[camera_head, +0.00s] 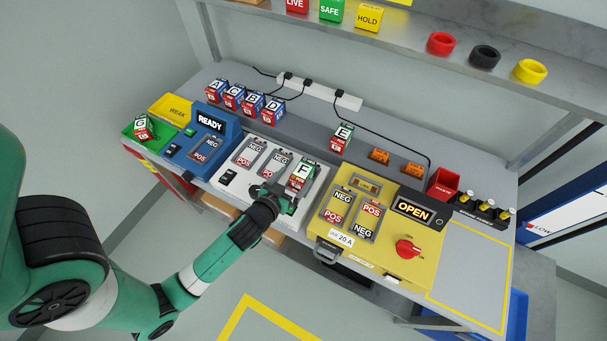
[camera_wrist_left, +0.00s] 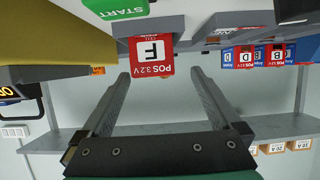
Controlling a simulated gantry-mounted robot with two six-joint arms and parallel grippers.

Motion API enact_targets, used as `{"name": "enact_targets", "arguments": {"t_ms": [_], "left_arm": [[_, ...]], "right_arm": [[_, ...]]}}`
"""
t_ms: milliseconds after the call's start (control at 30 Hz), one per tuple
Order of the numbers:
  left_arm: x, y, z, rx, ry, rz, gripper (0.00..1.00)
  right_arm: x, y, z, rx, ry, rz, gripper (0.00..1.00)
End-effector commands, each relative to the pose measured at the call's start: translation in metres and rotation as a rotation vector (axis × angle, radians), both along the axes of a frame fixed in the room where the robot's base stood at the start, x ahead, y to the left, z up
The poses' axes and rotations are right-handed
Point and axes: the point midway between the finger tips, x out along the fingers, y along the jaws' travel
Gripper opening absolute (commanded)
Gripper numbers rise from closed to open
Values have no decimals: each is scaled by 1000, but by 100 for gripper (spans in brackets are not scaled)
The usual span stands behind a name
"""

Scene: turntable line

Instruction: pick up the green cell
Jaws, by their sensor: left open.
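The F cell (camera_head: 302,171), with a green top and a red lower part, stands in the right bay of the white unit. My left gripper (camera_head: 281,190) is open beside it at the unit's front. In the left wrist view the red face of the F cell (camera_wrist_left: 153,60) shows ahead of and between the open fingertips (camera_wrist_left: 160,75); I cannot tell whether they touch it. A G cell (camera_head: 142,126), green and red, sits on the green tray at the left. An E cell (camera_head: 342,136), also green and red, stands farther back. My right gripper is not in view.
Blue-topped cells (camera_head: 252,102) stand in a row at the back left. The blue READY unit (camera_head: 186,147) is left of the white unit (camera_head: 230,178); the yellow OPEN unit (camera_head: 393,258) is right. A shelf (camera_head: 400,28) overhangs the back. The outlined bench area (camera_head: 470,270) is clear.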

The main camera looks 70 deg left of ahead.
Motion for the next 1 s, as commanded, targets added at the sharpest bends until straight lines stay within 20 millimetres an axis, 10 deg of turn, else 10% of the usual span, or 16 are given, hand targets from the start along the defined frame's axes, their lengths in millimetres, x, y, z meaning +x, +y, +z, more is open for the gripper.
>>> {"name": "enact_targets", "arguments": {"t_ms": [667,1000], "left_arm": [[43,27,-16,0,0,0,98],[43,26,-16,0,0,0,40]], "right_arm": [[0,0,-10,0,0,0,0],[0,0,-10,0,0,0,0]]}}
